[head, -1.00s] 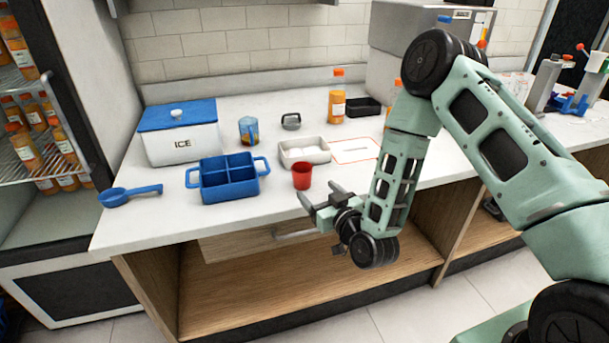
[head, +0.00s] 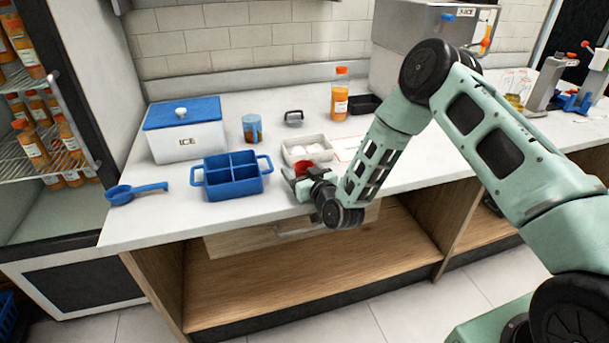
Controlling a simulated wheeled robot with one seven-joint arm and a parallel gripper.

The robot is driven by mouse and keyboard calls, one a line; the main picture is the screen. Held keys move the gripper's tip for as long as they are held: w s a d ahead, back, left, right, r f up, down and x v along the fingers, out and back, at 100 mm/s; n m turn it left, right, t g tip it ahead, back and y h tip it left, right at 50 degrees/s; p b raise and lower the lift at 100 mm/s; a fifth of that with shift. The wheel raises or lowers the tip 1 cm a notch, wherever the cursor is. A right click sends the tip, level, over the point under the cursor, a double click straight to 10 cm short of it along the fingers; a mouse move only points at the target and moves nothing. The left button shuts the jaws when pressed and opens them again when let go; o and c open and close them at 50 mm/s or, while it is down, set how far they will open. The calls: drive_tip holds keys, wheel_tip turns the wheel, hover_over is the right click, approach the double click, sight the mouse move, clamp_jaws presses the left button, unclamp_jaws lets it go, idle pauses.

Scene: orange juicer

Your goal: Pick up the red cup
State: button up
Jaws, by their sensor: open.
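The red cup (head: 305,168) stands on the white counter near its front edge, just in front of the white tray. Only its upper part shows, because my gripper covers the rest. My gripper (head: 296,178) is open and at the cup's near side, at about the height of the counter. One finger shows at the cup's left. The other finger is hard to make out, and I cannot tell whether the fingers touch the cup.
A blue divided caddy (head: 236,178) stands close to the left of my gripper. The white tray (head: 308,150) with white contents is right behind the cup.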

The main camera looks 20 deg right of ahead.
drive_tip(key=c, duration=1)
drive_tip(key=shift+b, duration=0.35)
